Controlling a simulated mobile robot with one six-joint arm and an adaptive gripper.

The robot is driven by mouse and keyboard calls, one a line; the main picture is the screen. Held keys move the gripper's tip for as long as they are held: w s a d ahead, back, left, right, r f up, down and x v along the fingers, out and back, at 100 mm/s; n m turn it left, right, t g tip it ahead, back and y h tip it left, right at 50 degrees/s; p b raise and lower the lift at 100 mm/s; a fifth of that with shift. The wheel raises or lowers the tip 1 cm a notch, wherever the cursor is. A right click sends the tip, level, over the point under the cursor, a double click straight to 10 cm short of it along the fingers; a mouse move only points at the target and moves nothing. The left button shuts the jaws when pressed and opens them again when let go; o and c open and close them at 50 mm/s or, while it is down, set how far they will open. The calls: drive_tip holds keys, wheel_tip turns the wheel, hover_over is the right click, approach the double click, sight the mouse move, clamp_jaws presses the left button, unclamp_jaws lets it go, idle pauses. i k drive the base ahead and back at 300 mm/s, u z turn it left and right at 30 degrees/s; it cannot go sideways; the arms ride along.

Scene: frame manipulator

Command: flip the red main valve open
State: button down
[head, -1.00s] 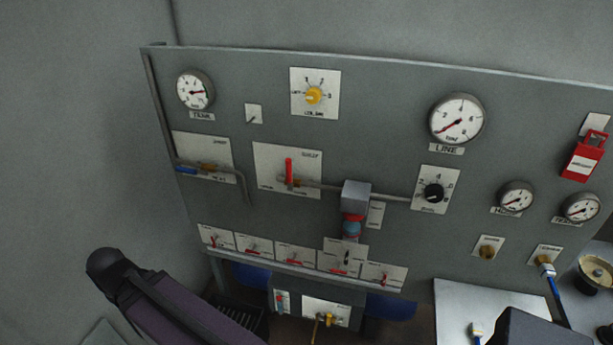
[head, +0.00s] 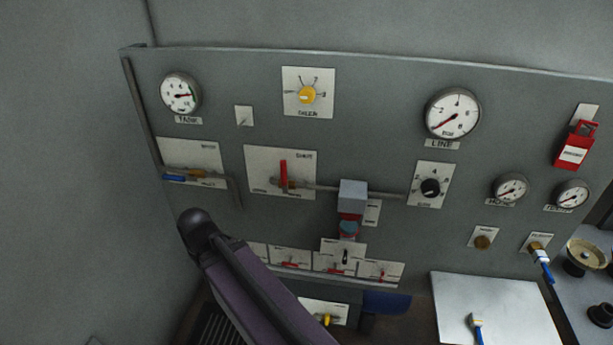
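The red valve lever (head: 284,172) stands upright on its white plate (head: 262,167) at the left middle of the panel, in the head view. Its handle lies across the horizontal pipe (head: 325,188), with a brass valve body at its foot. The plate's upper word looks like "SHUT"; a fainter word is at lower left. My arm's dark link reaches up from the bottom left, below the lever and apart from it in the picture. My gripper is not in view.
A blue-handled valve (head: 185,177) sits left of the red lever. A grey box (head: 353,194) on the pipe is to its right. Small red levers line the panel's bottom, partly behind my arm. A red lockout tag (head: 574,150) hangs at right, above a metal tray (head: 458,292).

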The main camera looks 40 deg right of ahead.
sight(282, 162)
drive_tip(key=z, duration=0.9)
drive_tip(key=k, duration=1)
drive_tip(key=u, duration=0.05)
drive_tip(key=i, duration=0.85)
